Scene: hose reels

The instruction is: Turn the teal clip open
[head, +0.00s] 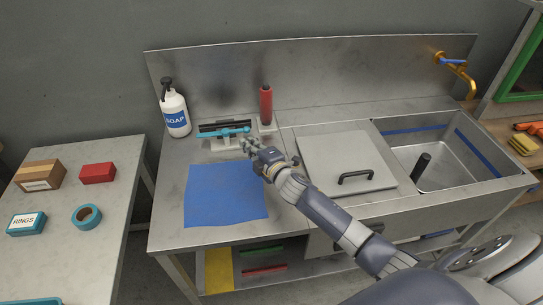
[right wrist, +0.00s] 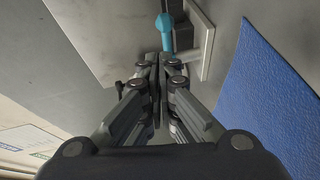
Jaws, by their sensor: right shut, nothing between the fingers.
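The teal clip (head: 225,132) is a long thin bar lying across a small light bracket (head: 224,143) at the back of the steel counter. Its rounded teal end (right wrist: 164,22) shows in the right wrist view, just beyond my fingertips. My right gripper (head: 247,143) is shut and empty, at the right end of the clip. In the right wrist view its fingers (right wrist: 160,62) are together and close to the teal end; I cannot tell whether they touch it. The rest of the clip is hidden there. My left gripper is not in view.
A soap bottle (head: 174,108) stands left of the clip and a red cylinder (head: 266,104) right of it. A blue mat (head: 222,196) lies in front. A grey lid with black handle (head: 345,163) and a sink (head: 445,160) are to the right.

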